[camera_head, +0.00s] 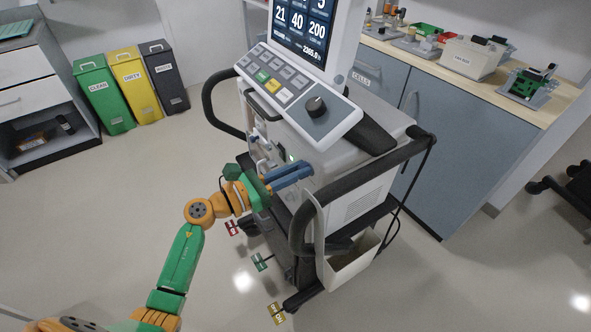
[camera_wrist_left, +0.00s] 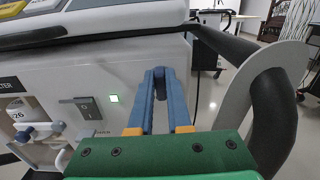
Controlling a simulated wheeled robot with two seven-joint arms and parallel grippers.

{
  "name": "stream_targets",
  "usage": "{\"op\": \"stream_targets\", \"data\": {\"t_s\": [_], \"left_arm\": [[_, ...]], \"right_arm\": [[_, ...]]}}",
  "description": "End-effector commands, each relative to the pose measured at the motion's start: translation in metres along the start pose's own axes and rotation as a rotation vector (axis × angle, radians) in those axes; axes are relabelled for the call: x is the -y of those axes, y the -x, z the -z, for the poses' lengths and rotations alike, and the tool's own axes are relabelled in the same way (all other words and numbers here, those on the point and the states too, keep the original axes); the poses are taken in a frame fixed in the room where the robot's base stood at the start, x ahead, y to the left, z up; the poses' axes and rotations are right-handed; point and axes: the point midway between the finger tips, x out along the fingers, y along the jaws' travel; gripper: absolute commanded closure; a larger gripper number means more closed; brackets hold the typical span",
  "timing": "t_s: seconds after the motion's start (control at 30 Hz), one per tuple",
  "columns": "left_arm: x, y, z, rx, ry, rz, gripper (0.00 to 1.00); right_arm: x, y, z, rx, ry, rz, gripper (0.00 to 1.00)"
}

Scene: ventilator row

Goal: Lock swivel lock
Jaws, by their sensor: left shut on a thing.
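The ventilator (camera_head: 350,170) stands on a wheeled cart in the middle of the head view. My left gripper (camera_head: 304,170) reaches the upper side of its body, below the control panel. In the left wrist view, the blue fingers of the gripper (camera_wrist_left: 160,76) are closed on a small dark part (camera_wrist_left: 160,84) at the side panel, under the overhanging top. This part may be the swivel lock, but the fingers hide most of it, so its position cannot be told. Red (camera_head: 232,228), green (camera_head: 262,262) and yellow (camera_head: 276,312) tags show low at the cart. My right gripper is not in view.
A black handle rail (camera_head: 300,225) and a pale bin (camera_head: 352,268) are close to the right of my gripper. Floor is free at left; a counter (camera_head: 470,72) stands behind.

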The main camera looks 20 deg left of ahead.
Motion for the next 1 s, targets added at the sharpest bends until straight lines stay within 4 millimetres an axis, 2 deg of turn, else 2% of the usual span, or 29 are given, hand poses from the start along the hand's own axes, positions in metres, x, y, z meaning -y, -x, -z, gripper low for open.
{"op": "stream_targets", "data": {"t_s": [0.27, 1.0], "left_arm": [[-0.001, 0.0, -0.001, -0.002, 0.155, 0.001, 1.0], [-0.008, 0.0, 0.002, 0.0, 0.853, 0.0, 1.0]], "right_arm": [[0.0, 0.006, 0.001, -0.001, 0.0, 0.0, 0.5], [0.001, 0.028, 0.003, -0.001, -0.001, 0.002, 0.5]]}}
